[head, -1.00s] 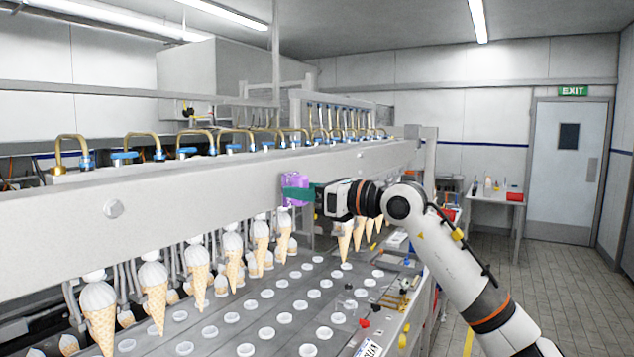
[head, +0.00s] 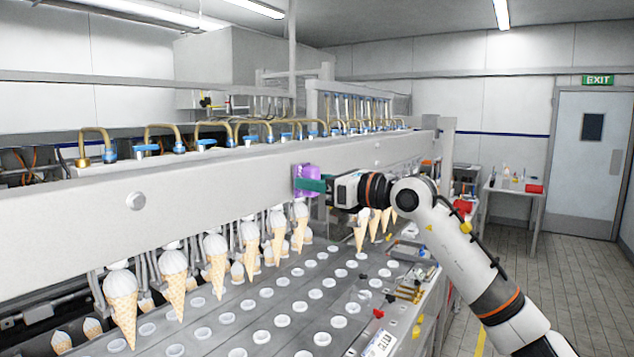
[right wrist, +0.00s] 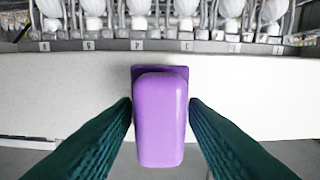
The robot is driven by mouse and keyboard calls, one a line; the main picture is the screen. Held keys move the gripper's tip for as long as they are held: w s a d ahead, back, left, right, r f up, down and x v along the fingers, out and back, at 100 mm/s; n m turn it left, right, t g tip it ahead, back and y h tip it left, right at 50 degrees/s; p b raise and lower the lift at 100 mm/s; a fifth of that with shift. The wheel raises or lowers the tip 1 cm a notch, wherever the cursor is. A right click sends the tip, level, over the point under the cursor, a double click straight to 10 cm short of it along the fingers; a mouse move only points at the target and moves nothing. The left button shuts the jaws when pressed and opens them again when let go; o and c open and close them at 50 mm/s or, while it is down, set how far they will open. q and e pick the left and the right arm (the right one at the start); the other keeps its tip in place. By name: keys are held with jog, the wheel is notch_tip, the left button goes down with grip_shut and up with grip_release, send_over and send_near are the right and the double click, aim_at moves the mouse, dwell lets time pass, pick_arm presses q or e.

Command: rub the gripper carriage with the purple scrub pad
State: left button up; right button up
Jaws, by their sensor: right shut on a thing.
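The gripper carriage (head: 90,205) is the long pale grey beam that runs from the left front to the far right; its face also fills the middle of the right wrist view (right wrist: 60,85). The purple scrub pad (head: 301,175) is at the beam's front face. In the right wrist view the pad (right wrist: 160,115) has a block handle on a darker, wider base, and the base is at the beam's surface. My right gripper (head: 310,184) is shut on the pad's handle with its green fingers (right wrist: 160,120). Whether the base presses on the beam is hard to tell. My left gripper does not show.
Several ice-cream cones (head: 122,300) hang in a row under the beam. Below is a grey deck (head: 250,318) with rows of white-rimmed holes. Brass pipes with blue fittings (head: 160,135) line the beam's top. Open floor (head: 580,290) lies at the right.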

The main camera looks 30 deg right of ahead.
jog(key=shift+p+x, duration=0.6)
jog(key=shift+x, duration=0.25)
jog(key=d, duration=0.1)
jog(key=w+d, duration=0.1)
jog(key=d+p, duration=0.1)
jog(key=shift+w+d+r, duration=0.1)
jog(key=shift+w+d, duration=0.15)
jog(key=shift+d, duration=0.1)
jog(key=shift+s+a, duration=0.25)
jog(key=shift+a, duration=0.4)
jog(key=shift+s+a, duration=0.2)
jog(key=shift+a, duration=0.4)
jog(key=shift+s+a, duration=0.25)
jog(key=shift+a, duration=0.4)
jog(key=shift+s+d+f+b, duration=0.3)
jog(key=shift+s+b, duration=0.35)
jog(key=shift+b, duration=0.5)
jog(key=b+v, duration=0.2)
jog(key=v, duration=0.2)
jog(key=shift+s+r, duration=0.15)
jog(key=shift+r, duration=0.05)
